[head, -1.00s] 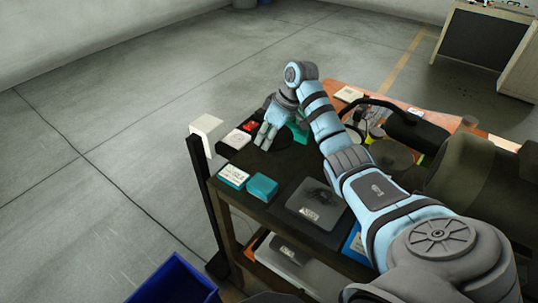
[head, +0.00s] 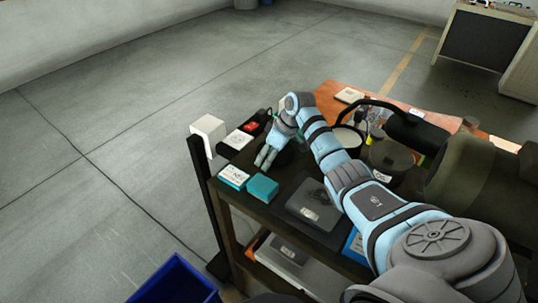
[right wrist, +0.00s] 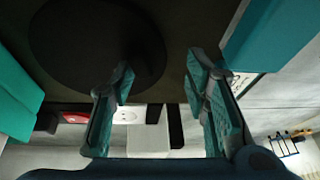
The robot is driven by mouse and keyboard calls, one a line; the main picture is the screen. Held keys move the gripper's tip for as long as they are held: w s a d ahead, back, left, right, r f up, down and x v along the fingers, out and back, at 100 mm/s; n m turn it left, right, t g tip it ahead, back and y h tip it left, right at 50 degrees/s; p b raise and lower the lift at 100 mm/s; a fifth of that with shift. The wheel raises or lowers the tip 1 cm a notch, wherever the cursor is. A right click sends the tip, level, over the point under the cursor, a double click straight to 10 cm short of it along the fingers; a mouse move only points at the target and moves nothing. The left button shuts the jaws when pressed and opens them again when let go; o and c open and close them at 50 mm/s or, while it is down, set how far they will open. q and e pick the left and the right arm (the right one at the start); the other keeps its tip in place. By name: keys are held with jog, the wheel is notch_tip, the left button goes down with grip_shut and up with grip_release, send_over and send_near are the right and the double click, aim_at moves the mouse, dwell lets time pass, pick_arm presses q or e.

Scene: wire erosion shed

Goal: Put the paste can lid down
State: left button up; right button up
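The paste can lid, a flat black disc (right wrist: 75,45), lies on the dark bench top in the right wrist view. In the head view it is mostly hidden by my right gripper and hard to tell from the dark surface. My right gripper (head: 266,157) is low over the bench; in the right wrist view its two fingers (right wrist: 160,76) are apart with nothing between them. One fingertip overlaps the disc's edge in that view; I cannot tell whether they touch. An open can with a pale inside (head: 350,137) stands beyond my right arm. My left gripper is not in view.
A white box (head: 234,176) and a teal box (head: 262,188) lie close to my right gripper. A grey case (head: 315,203) is nearer. A dark round can (head: 390,157) stands to the right. A white block on a post (head: 208,130) borders the left edge.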

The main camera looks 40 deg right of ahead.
jog(key=v, duration=1.2)
jog(key=shift+w, duration=0.15)
